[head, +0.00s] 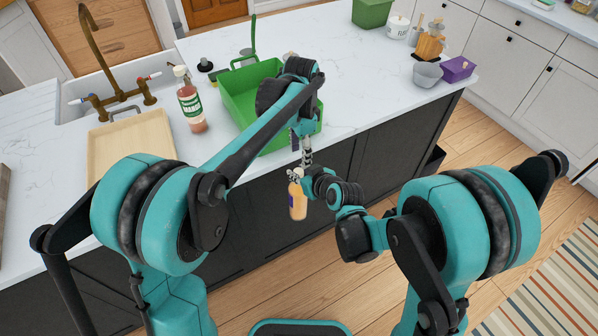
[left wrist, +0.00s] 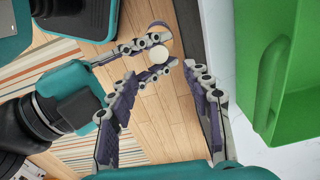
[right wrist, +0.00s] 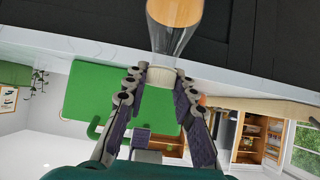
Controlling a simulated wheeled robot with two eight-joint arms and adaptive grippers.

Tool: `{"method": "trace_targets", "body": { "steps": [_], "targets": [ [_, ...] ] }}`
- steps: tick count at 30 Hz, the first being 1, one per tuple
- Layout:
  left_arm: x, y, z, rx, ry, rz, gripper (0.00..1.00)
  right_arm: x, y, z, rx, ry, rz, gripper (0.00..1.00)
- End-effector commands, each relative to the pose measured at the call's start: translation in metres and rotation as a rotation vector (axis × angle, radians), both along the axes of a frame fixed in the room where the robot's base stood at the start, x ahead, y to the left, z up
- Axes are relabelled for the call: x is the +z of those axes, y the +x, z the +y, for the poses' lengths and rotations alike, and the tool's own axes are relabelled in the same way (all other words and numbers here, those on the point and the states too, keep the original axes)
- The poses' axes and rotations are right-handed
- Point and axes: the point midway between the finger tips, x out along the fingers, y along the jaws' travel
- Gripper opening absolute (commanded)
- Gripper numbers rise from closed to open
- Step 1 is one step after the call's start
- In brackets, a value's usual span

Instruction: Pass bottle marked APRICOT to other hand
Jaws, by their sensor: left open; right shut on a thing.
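A bottle with orange contents (head: 297,203) hangs upright in front of the dark counter face; its label is too small to read. My right gripper (head: 297,174) is shut on it near its top.
A green crate (head: 240,92) stands on the white counter close to my left gripper. A bottle with a green label (head: 189,105) stands by the sink (head: 85,100) and wooden board (head: 125,145). Open floor lies below the held bottle.

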Motion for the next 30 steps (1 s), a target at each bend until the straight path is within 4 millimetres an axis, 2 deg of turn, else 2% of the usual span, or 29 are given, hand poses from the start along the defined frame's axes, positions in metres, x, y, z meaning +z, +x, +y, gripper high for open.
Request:
{"method": "trace_targets", "body": {
  "steps": [3, 8, 11, 14, 18, 22, 26, 30],
  "targets": [
    [0.019, 0.000, 0.001, 0.001, 0.001, 0.000, 0.50, 0.001, 0.001, 0.000, -0.002, 0.000, -0.002, 0.00],
    [0.032, -0.001, 0.002, 0.006, 0.000, -0.001, 0.50, 0.001, 0.001, -0.001, -0.002, 0.000, -0.003, 0.00],
    [0.039, -0.007, 0.009, 0.037, -0.004, -0.017, 0.50, 0.001, 0.001, -0.001, -0.002, 0.000, -0.003, 0.00],
    [0.047, -0.020, 0.025, 0.112, -0.017, -0.057, 0.50, 0.001, 0.001, -0.001, -0.002, 0.000, -0.003, 0.00],
    [0.060, -0.052, 0.057, 0.281, -0.053, -0.146, 0.50, 0.001, 0.001, -0.001, -0.002, 0.000, -0.003, 0.00],
    [0.063, -0.089, 0.088, 0.462, -0.100, -0.241, 0.50, 0.001, 0.001, -0.001, -0.002, 0.000, -0.003, 0.00],
    [0.057, -0.126, 0.114, 0.639, -0.156, -0.334, 0.50, 0.001, 0.001, -0.001, -0.002, 0.000, -0.003, 0.00],
    [0.042, -0.163, 0.137, 0.815, -0.222, -0.424, 0.50, 0.001, 0.001, -0.001, -0.002, 0.000, -0.003, 0.00]
  ]
}}
